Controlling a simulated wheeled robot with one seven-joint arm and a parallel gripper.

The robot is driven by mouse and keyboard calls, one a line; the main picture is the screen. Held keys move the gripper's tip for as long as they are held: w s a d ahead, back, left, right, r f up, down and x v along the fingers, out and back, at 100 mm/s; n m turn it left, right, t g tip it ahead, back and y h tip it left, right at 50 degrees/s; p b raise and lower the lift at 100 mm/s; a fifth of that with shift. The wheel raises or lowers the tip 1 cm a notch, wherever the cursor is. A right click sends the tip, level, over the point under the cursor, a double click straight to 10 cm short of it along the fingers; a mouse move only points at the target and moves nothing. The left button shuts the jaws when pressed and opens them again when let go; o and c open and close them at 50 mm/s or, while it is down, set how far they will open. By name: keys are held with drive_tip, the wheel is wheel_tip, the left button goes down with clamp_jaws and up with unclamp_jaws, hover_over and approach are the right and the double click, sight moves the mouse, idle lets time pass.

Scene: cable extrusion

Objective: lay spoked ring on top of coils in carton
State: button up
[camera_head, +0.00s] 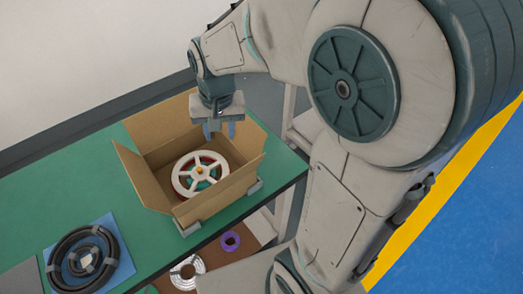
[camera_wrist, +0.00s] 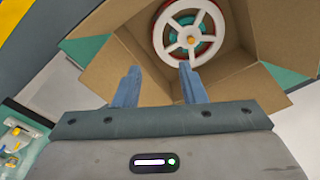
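The white spoked ring (camera_head: 200,172) with an orange hub lies inside the open cardboard carton (camera_head: 155,198). It rests over red and green coils (camera_head: 207,185), which show between its spokes. In the wrist view the spoked ring (camera_wrist: 188,18) is in the carton (camera_wrist: 115,52) with red and teal coil parts showing through. My gripper (camera_head: 221,132) is above the carton's far right side, apart from the ring. Its two blue fingers (camera_wrist: 160,75) are spread with nothing between them. The coils' lower parts are hidden by the ring and carton walls.
The carton stands on a green table (camera_head: 60,187) with its flaps open. A blue sheet (camera_head: 122,268) with black coils (camera_head: 58,258) lies at the front left. A shelf below holds a purple roll (camera_head: 230,241) and a white roll (camera_head: 186,272).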

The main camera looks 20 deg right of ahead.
drive_tip(key=s+d+r+n+t, duration=0.1)
drive_tip(key=s+d, duration=0.5)
drive_tip(key=s, duration=0.6)
drive_tip(key=shift+d+r+n+t, duration=0.15)
drive_tip(key=shift+r+n+t, duration=0.25)
drive_tip(key=shift+r+n, duration=0.35)
drive_tip(key=shift+c, duration=0.3)
